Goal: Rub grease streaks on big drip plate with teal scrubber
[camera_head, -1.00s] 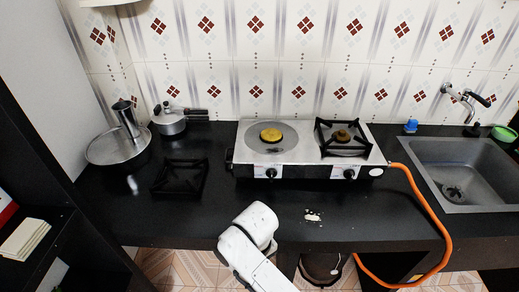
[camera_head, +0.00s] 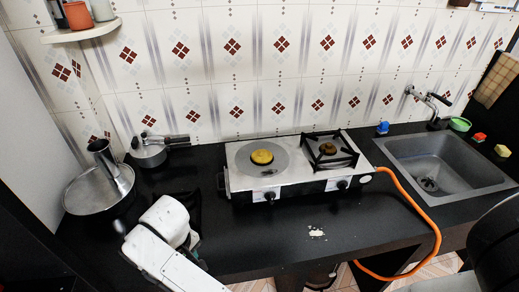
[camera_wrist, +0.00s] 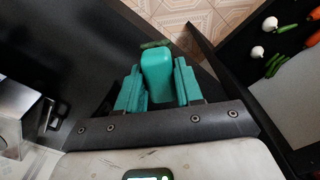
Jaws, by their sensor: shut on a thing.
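The teal scrubber (camera_wrist: 157,72) is held between the teal fingers of my gripper (camera_wrist: 158,88) in the wrist view. Its far end carries a thin dark green edge. In the head view my gripper is mostly hidden behind my white arm, at the counter's left front, apart from the stove. The big drip plate (camera_head: 243,166) is a round grey disc around the yellow-topped left burner (camera_head: 262,157) on the stove (camera_head: 300,180). A dark grease smudge (camera_head: 269,172) shows on the plate's front part. Other streaks are too small to make out.
A black burner grate (camera_head: 326,162) stands over the right burner. A lidded pan (camera_head: 90,195) and a pressure cooker (camera_head: 149,157) stand left. An orange hose (camera_head: 425,205) runs right, before the sink (camera_head: 430,155). White crumbs (camera_head: 317,232) lie in front of the stove.

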